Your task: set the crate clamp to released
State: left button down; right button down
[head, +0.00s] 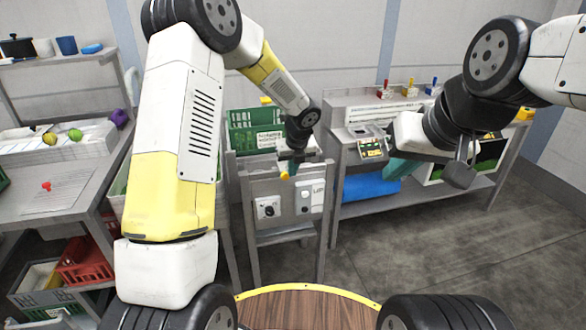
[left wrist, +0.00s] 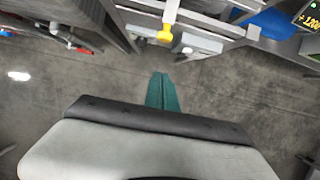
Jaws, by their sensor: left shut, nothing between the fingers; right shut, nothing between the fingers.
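A small yellow-tipped lever (head: 284,176), which looks like the crate clamp's handle, is on the front of the grey stand that holds the green crate (head: 258,137). In the left wrist view the yellow knob (left wrist: 164,36) sits on the end of a pale bar at the top. My left gripper (head: 290,158) is over the front of the stand, its fingers hardly visible in the head view. In the left wrist view its teal fingers (left wrist: 163,78) are shut and empty, apart from the knob. My right gripper (head: 395,170) is shut and empty, in front of the right bench.
The stand's front carries a dial plate (head: 268,207) and a pale box (head: 310,197). The right bench holds a display unit (head: 369,147) and several coloured levers. A shelf with a paper sheet (head: 60,190) stands left. Open floor (head: 410,255) lies front right.

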pick_arm(q)
jog(key=shift+v, duration=1.65)
jog(key=s+a+r+n, duration=0.7)
jog(key=s+r+n, duration=0.5)
jog(key=r+n, duration=0.15)
jog(key=s+a+r+n+t+h, duration=0.1)
jog(key=s+r+n, duration=0.1)
jog(key=s+n, duration=0.7)
jog(key=s+a+r+n+t+h, duration=0.1)
jog(key=s+r+n+h, duration=0.1)
jog(key=s+n, duration=0.7)
jog(key=shift+s+r+h, duration=0.3)
jog(key=shift+s+r, duration=0.35)
jog(key=shift+r, duration=0.15)
jog(key=shift+a, duration=0.1)
